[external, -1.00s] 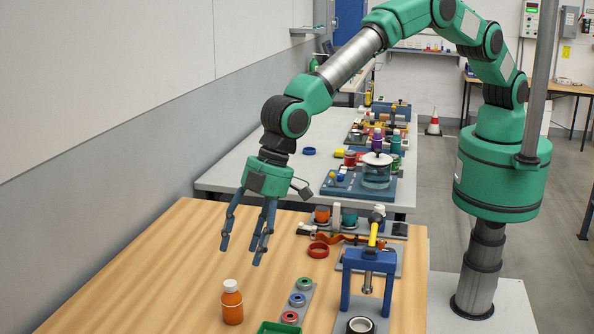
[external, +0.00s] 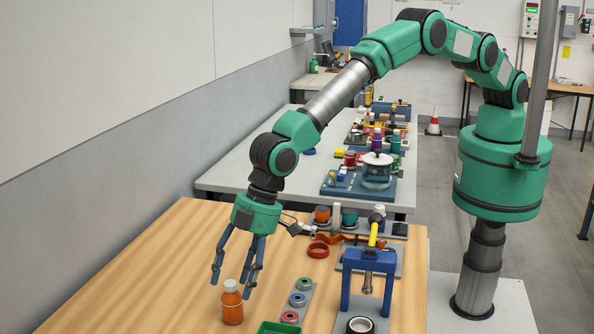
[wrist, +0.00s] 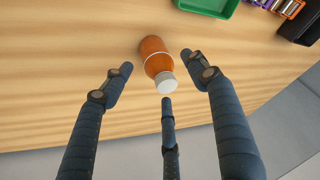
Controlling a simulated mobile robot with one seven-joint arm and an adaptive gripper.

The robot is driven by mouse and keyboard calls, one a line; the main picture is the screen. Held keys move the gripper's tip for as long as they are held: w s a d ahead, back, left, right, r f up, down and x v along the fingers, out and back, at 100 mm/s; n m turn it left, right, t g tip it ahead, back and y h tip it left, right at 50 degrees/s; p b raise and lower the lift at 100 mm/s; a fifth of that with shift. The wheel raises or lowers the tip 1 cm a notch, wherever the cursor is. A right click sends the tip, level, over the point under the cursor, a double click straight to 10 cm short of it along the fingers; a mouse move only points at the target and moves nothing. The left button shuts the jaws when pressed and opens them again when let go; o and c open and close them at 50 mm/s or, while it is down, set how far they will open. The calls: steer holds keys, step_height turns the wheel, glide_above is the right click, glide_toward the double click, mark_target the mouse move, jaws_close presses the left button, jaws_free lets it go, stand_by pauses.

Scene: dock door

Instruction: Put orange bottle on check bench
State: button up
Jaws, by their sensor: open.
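The orange bottle (external: 232,306) with a white cap stands upright on the wooden bench (external: 150,265), near the front in the external view. My gripper (external: 234,284) is above and just behind it, fingers spread, pointing down. In the wrist view, the bottle (wrist: 156,58) lies ahead between the open fingers of the gripper (wrist: 160,82), its cap nearest the middle finger. No finger clearly touches it. I cannot tell which surface is the check bench.
A rack with several coloured rings (external: 298,299) and a green tray (external: 279,328) stand right of the bottle. A blue press frame (external: 369,262) is further right. A grey bench (external: 235,170) with several items is behind. The wood left of the bottle is clear.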

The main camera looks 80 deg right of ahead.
mark_target(231, 298)
steer(key=shift+f, duration=0.15)
steer(key=shift+x, duration=2.45)
jaws_close()
